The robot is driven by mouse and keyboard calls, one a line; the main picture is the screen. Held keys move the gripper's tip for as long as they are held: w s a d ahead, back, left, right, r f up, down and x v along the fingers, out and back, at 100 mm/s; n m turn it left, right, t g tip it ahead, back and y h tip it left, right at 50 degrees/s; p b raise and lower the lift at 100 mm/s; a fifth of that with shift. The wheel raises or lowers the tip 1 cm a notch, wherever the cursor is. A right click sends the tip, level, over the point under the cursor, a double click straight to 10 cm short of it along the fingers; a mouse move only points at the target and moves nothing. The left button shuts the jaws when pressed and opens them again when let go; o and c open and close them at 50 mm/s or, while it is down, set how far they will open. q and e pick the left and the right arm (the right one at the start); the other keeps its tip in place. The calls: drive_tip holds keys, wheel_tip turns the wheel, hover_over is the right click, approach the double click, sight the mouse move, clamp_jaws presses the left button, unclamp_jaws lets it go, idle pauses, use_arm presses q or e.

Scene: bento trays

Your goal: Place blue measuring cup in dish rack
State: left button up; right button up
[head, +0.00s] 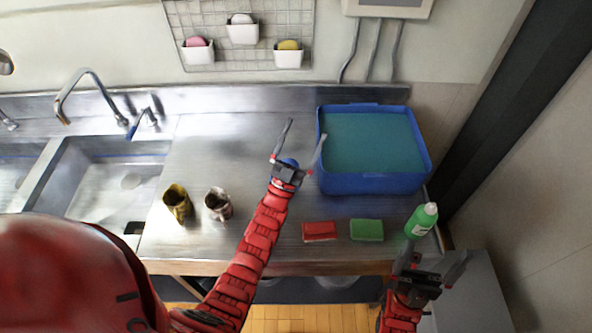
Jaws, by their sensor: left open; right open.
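My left gripper (307,130) is open and reaches over the steel counter, left of a large blue tub. A small blue thing (290,162) shows at the base of its fingers. It may be the blue measuring cup, mostly hidden by the gripper; I cannot tell whether they touch. The blue tub (366,184) has a teal inside and stands at the back right; I cannot tell whether it is the dish rack. My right gripper (438,257) is open and empty, past the front right of the counter, below a green bottle.
A yellowish cup (177,203) and a brownish cup (219,204) stand near the sink (80,185). A red sponge (320,231), green sponge (367,230) and green bottle (422,219) lie along the front right. The counter's back middle is clear.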

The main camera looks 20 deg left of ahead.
use_arm(q)
drive_tip(key=w+a+f+g+y, duration=0.1)
drive_tip(key=w+a+g+y, duration=0.1)
drive_tip(key=w, duration=0.7)
drive_tip(key=w+a+f+g+y, duration=0.2)
drive_tip(key=w+g+y, duration=0.1)
drive_tip(key=w, duration=0.6)
drive_tip(key=w+a+f+n+g+y, duration=0.1)
drive_tip(key=w+a+n+g+y, duration=0.6)
drive_tip(key=a, duration=0.6)
drive_tip(key=n+g+h+b, duration=0.3)
drive_tip(key=g+h+b, duration=0.25)
drive_tip(key=g, duration=0.75)
hover_over(287, 161)
drive_tip(key=s, duration=0.3)
drive_tip(key=f, duration=1.2)
drive_tip(key=shift+w+d+f, duration=0.15)
drive_tip(key=shift+d+f, duration=0.1)
drive_tip(key=shift+d, duration=0.05)
drive_tip(key=shift+d+f, duration=0.1)
drive_tip(key=shift+f, duration=0.25)
drive_tip(key=shift+w+f, duration=0.1)
drive_tip(key=shift+f, duration=0.35)
drive_tip(key=shift+f+p, duration=0.4)
drive_tip(key=shift+p, duration=0.2)
wheel_tip(287, 161, down, 3)
drive_tip(key=shift+p, duration=0.75)
drive_tip(key=shift+d+f, duration=0.2)
drive_tip(key=shift+f, duration=0.5)
